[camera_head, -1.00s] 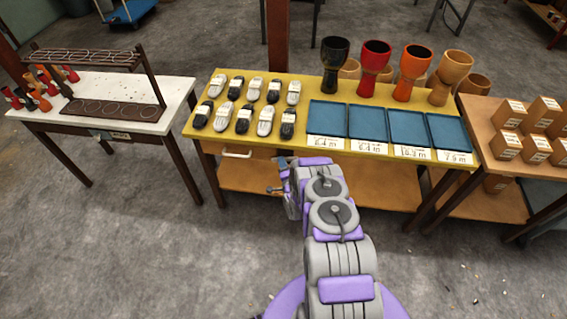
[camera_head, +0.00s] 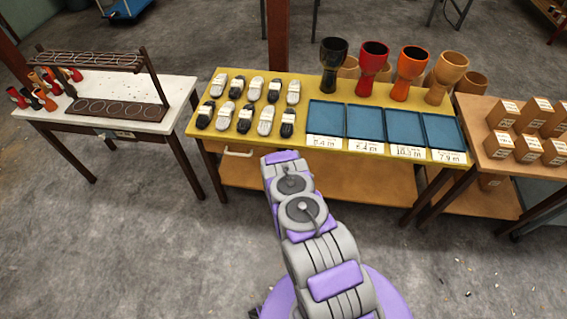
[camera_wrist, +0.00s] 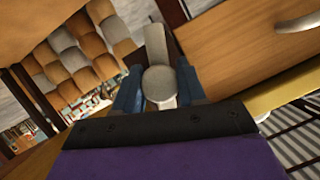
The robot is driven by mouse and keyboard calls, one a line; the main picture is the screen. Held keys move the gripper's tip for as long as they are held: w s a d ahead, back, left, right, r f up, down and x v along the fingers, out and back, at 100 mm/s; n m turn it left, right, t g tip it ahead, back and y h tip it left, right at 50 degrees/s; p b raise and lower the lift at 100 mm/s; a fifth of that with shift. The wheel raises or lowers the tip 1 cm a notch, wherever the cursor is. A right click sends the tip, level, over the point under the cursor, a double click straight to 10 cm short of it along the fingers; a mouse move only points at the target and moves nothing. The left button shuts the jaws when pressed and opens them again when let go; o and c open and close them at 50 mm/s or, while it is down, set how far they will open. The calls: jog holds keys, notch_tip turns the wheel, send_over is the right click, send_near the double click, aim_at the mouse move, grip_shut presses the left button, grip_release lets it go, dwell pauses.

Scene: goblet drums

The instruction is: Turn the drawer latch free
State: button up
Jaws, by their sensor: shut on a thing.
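The drawer latch (camera_wrist: 159,84) is a pale grey bar with a round hub, in the middle of the wrist view. My gripper (camera_wrist: 158,90) has its two blue fingers on either side of the latch and is shut on it. The wooden drawer front (camera_wrist: 235,45) lies beyond, with a pale curved handle (camera_wrist: 301,20) at upper right. In the head view the drawer handle (camera_head: 238,153) shows under the yellow table's left part. My own arm hides the gripper and latch there.
The yellow table (camera_head: 205,138) carries shoe-like pale and dark items (camera_head: 265,121), blue trays (camera_head: 365,122) and goblet drums (camera_head: 371,66). A white table (camera_head: 145,124) with a rack stands left. A table with boxes (camera_head: 527,148) stands right.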

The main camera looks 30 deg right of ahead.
jog(key=shift+s+a+f+n+g+h, duration=0.15)
jog(key=shift+n+g+h, duration=0.2)
jog(key=shift+n, duration=0.3)
jog(key=shift+d+f+n+g+h, duration=0.1)
jog(key=shift+n+g+h, duration=0.2)
jog(key=shift+n, duration=0.35)
jog(key=o, duration=0.8)
jog(key=shift+o, duration=0.9)
jog(key=shift+r, duration=0.1)
jog(key=p+v, duration=0.2)
jog(key=v, duration=1.5)
jog(key=shift+a, duration=0.3)
